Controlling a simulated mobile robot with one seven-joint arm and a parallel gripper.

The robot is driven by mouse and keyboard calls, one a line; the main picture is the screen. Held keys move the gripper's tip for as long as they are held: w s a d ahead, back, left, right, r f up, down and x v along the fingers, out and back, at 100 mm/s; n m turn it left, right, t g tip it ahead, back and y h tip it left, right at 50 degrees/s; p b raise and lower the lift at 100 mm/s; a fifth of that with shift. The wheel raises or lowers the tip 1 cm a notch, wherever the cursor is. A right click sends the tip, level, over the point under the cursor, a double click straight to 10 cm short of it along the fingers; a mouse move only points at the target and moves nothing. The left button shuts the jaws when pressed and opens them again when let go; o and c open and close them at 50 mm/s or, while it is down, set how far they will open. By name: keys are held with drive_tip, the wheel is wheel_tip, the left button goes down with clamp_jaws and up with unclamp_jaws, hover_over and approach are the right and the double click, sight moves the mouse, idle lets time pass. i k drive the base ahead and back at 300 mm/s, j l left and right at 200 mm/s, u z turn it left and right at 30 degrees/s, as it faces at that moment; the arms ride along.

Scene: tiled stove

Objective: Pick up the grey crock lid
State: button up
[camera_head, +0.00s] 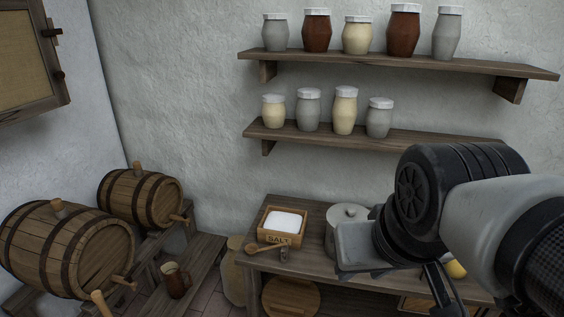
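The grey crock lid (346,214), round with a small dark knob, sits on a grey crock (331,240) on the wooden table. My arm reaches in from the right, and my gripper (358,246) is just in front of the crock. It covers the crock's lower right part in this view. I cannot tell whether it touches the crock or the lid. The fingers do not show clearly, so I cannot see whether they are open or shut.
A salt box (282,224) and a wooden scoop (266,248) are left of the crock on the table (315,262). Two shelves (400,63) of jars hang above. Barrels (70,250) stand at left. A yellow thing (456,268) is partly hidden behind my arm.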

sight(342, 213)
drive_tip(key=z, duration=0.4)
drive_tip(key=i+j+z, duration=0.1)
drive_tip(key=i+j, duration=0.5)
drive_tip(key=j, duration=0.25)
drive_tip(key=i+j+z, duration=0.15)
drive_tip(key=i+j, duration=0.2)
drive_tip(key=j, duration=0.1)
